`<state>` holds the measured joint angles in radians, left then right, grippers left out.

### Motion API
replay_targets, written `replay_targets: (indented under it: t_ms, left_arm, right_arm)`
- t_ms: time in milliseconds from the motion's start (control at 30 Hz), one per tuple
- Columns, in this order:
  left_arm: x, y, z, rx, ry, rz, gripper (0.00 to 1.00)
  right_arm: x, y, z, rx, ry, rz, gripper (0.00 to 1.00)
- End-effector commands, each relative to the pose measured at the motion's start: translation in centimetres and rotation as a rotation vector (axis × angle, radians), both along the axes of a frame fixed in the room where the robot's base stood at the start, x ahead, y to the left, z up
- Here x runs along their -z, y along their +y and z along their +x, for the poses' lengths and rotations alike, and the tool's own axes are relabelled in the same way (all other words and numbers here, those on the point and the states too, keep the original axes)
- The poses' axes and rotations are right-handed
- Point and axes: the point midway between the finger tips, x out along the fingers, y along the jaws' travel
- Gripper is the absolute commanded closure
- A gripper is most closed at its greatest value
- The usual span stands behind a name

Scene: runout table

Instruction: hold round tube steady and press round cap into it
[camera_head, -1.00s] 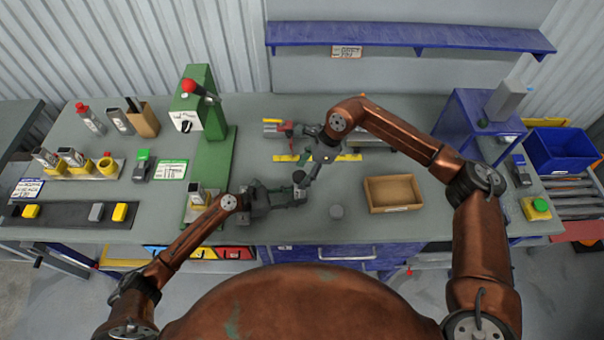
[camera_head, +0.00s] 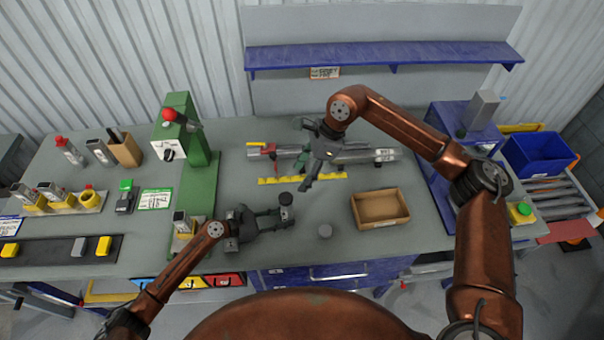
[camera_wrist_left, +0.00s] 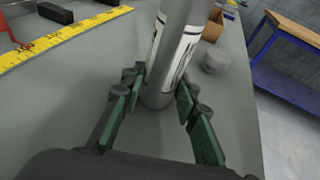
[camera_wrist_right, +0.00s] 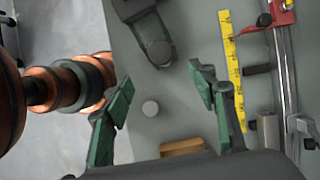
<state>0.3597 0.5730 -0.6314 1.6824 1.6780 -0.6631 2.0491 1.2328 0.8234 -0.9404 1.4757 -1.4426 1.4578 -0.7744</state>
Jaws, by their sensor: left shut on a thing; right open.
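My left gripper (camera_head: 284,216) is shut on the round tube, a grey tube with a white printed label. The tube (camera_wrist_left: 172,60) stands between its green-padded fingers in the left wrist view. From above, its dark round end (camera_head: 286,199) shows in the head view. A short grey round piece, which looks like the round cap (camera_head: 325,231), sits on the table to the right of the left gripper. It also shows in both wrist views (camera_wrist_left: 215,60) (camera_wrist_right: 150,107). My right gripper (camera_head: 308,186) is open and empty above the table, behind and right of the tube.
A yellow ruler strip (camera_head: 300,180) and a long metal rail with a red clamp (camera_head: 262,150) lie behind the tube. An open cardboard box (camera_head: 380,194) is right of the cap. A green press (camera_head: 200,180) stands on the left. The table around the cap is clear.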

Motion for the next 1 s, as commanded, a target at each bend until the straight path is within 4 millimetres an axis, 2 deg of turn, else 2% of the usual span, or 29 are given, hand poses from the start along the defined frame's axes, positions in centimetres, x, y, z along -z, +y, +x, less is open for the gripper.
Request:
replay_targets:
  t_ms: [167,400,533,733,1000]
  left_arm:
    - [-0.1,0.0,0.0,0.000,0.000,-0.001,0.85]
    - [-0.1,0.0,0.0,0.000,0.000,-0.001,0.85]
    - [-0.1,0.0,0.0,0.000,0.000,-0.001,0.85]
    - [-0.1,0.0,0.0,0.000,0.000,-0.001,0.85]
    - [-0.1,0.0,0.0,0.000,0.000,-0.001,0.85]
  right_arm:
    - [0.7,1.8,-0.1,-0.030,0.000,-0.076,0.61]
    - [2.0,4.9,-0.3,-0.078,-0.024,-0.311,0.78]
    - [2.3,5.4,-0.2,-0.083,-0.039,-0.388,0.87]
    - [3.2,5.5,-0.3,-0.084,-0.042,-0.408,1.00]
    - [6.0,5.5,-0.3,-0.084,-0.040,-0.406,1.00]
